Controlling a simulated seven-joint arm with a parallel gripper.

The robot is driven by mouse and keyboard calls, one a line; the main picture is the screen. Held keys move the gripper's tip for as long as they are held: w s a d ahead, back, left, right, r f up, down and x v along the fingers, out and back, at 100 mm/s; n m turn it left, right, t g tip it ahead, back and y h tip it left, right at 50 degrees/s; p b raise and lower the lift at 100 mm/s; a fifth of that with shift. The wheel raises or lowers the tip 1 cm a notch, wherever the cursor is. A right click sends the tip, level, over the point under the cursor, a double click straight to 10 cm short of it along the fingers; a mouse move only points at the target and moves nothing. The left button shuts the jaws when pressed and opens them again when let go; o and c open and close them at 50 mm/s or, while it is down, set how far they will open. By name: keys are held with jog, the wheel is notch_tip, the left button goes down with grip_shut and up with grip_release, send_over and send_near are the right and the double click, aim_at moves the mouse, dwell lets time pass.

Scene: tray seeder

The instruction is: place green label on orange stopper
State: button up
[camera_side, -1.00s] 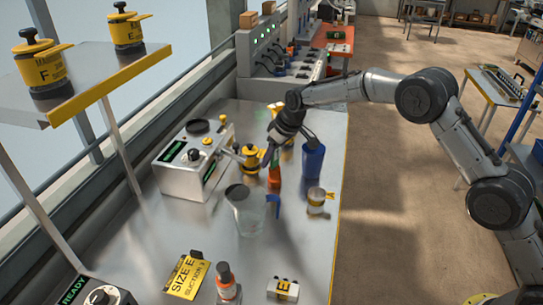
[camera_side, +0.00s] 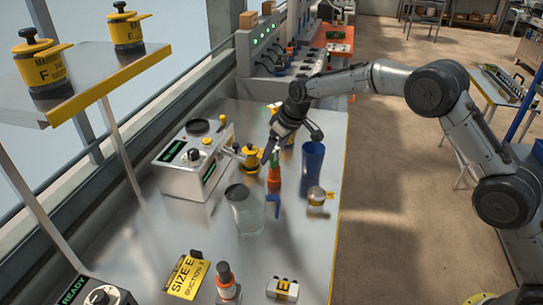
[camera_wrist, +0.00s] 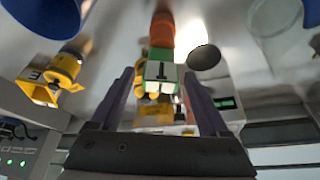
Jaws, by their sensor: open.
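The orange stopper (camera_side: 274,181) stands upright on the bench, in the middle of the side view. The green label (camera_side: 273,160), a small green piece with a pale end, sits on top of it and appears to touch it. In the wrist view the label (camera_wrist: 160,56) shows a white face with a dark mark, with the orange stopper (camera_wrist: 162,30) beyond it. My gripper (camera_side: 291,146) is open just above and behind the label. In the wrist view the two fingers of my gripper (camera_wrist: 158,84) are spread on either side of the label, apart from it.
A clear beaker (camera_side: 247,215) stands in front left of the stopper, with a blue clip-like piece (camera_side: 273,205) close by. A grey instrument box (camera_side: 180,181) stands left.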

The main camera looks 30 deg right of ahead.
jog(key=v, duration=0.9)
jog(key=shift+r, duration=0.3)
jog(key=shift+s, duration=0.15)
jog(key=s+d+r+m, duration=0.1)
jog(key=s+d+r, duration=0.1)
jog(key=s+r, duration=0.3)
jog(key=s+d+r, duration=0.2)
jog(key=s, duration=0.6)
jog(key=s+d+r+m, duration=0.1)
jog(key=s+d+r, duration=0.25)
jog(key=s, duration=0.25)
jog(key=s+d+f+m+h, duration=0.1)
jog(key=s+f, duration=0.1)
jog(key=s, duration=1)
jog(key=s+d+f+m+t, duration=0.1)
jog(key=s+d+f, duration=0.1)
jog(key=s, duration=1)
jog(key=shift+f+m+h, duration=0.3)
jog(key=shift+f+h, duration=0.1)
jog(key=shift+f, duration=0.1)
jog(key=shift+s+d, duration=0.1)
jog(key=shift+s, duration=0.05)
